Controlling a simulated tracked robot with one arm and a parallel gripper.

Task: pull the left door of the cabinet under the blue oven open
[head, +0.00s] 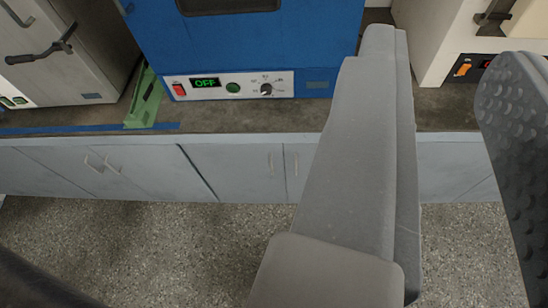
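The blue oven (150,38) stands on the counter at top centre, its display reading OFF. Below it is a light grey-blue cabinet. Its left door (235,172) looks shut, with a slim vertical handle (270,162) near its right edge. The right door's handle (296,164) is just beside it, across the seam. My gripper (390,35) is the large grey form right of centre. Its tip reaches up in front of the oven's right side, and it hides much of the right door. It looks empty. I cannot tell whether its fingers are apart.
A green object (146,98) stands on the counter (305,116) left of the oven. Grey equipment (70,60) is at far left, and a cream machine (446,45) at right. Another cabinet (120,172) with two handles adjoins on the left. The speckled floor (160,245) in front is clear.

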